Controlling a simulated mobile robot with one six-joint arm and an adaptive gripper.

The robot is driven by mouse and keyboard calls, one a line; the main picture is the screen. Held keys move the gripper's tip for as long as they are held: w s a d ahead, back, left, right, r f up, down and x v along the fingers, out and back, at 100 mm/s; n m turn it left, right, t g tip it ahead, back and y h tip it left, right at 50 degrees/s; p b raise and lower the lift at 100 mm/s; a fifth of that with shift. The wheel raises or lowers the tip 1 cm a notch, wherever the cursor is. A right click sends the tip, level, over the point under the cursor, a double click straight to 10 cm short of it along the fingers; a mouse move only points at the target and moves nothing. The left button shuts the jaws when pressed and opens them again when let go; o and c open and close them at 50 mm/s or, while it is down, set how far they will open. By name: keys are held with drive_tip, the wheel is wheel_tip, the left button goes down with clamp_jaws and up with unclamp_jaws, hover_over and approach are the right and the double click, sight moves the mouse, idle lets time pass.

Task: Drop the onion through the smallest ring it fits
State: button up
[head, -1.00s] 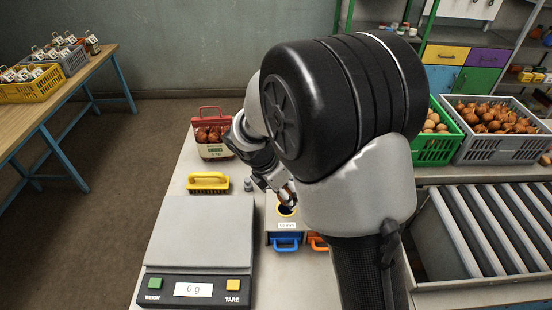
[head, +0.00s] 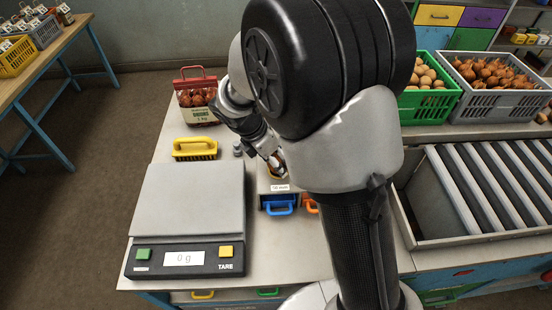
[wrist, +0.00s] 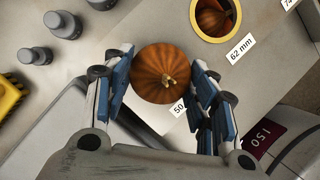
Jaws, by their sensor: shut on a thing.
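My gripper (wrist: 163,83) is shut on a round brown onion (wrist: 160,72), its stem stub facing the wrist camera. The onion is above the grey ring box, over a label reading 50; whatever lies directly beneath it is hidden. A yellow ring (wrist: 194,22) labelled 62 mm is beside it, up and right, with another brown onion (wrist: 213,18) visible down inside. A further label starting with 7 shows at the top right corner. In the head view my gripper (head: 275,163) is over the ring box (head: 266,186), partly hidden by my arm.
Left of the box are small grey weights (wrist: 71,24), a yellow brush (head: 195,149) and a scale (head: 187,205) reading 0 g. A red-handled onion bag (head: 199,100) stands behind. Blue (head: 279,203) and orange handles are on the box front. Crates and rollers (head: 490,190) are right.

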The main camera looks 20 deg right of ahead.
drive_tip(key=shift+f+b, duration=0.3)
drive_tip(key=shift+f, duration=0.2)
drive_tip(key=o, duration=1.2)
drive_tip(key=shift+r, duration=0.15)
drive_tip(key=v, duration=1.2)
